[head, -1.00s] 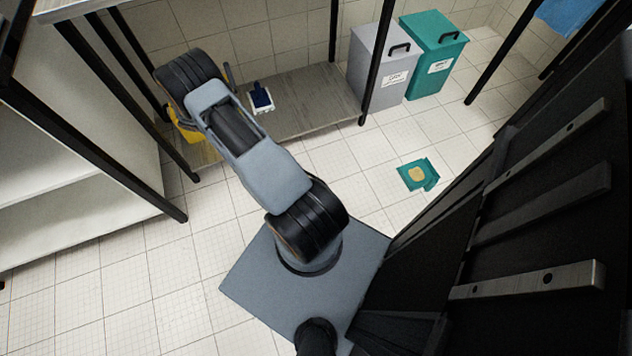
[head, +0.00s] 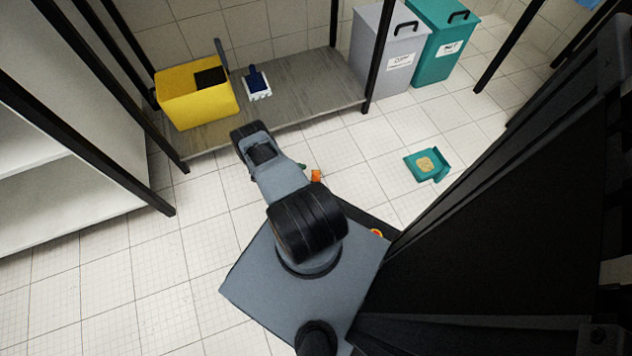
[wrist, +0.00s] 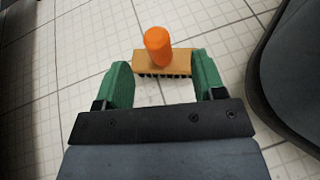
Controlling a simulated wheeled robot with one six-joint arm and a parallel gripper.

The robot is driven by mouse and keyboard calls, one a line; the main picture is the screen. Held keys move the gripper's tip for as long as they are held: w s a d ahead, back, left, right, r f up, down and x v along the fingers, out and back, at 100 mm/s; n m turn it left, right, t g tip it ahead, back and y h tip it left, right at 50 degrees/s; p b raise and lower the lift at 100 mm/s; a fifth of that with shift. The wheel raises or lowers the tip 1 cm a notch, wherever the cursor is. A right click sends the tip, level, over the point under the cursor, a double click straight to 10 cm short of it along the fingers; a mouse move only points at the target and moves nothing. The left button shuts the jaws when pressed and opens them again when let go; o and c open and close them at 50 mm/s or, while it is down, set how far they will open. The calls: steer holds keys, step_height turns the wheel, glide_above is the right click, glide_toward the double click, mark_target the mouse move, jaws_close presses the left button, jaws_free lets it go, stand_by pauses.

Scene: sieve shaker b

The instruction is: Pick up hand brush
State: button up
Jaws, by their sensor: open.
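The hand brush has an orange handle (wrist: 157,45), a tan wooden block (wrist: 183,58) and dark bristles along its near side. In the wrist view it lies on the tiled floor just beyond my fingertips. In the head view a small orange part (head: 316,175) shows beside my arm, which hides most of the gripper and brush.
A teal dustpan (head: 440,172) with a tan heap lies on the floor to the right. A low shelf (head: 300,95) holds a yellow box (head: 200,105) and a blue-and-white tool (head: 257,88). Grey (head: 388,55) and teal (head: 440,45) bins stand behind. Shelf posts rise nearby; floor left is clear.

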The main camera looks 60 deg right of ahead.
mark_target(316, 179)
steer(key=shift+b+x, duration=0.9)
steer(key=shift+x, duration=3.05)
steer(key=shift+d+r, duration=0.15)
steer(key=shift+c, duration=0.2)
steer(key=shift+w, duration=0.1)
jaws_close()
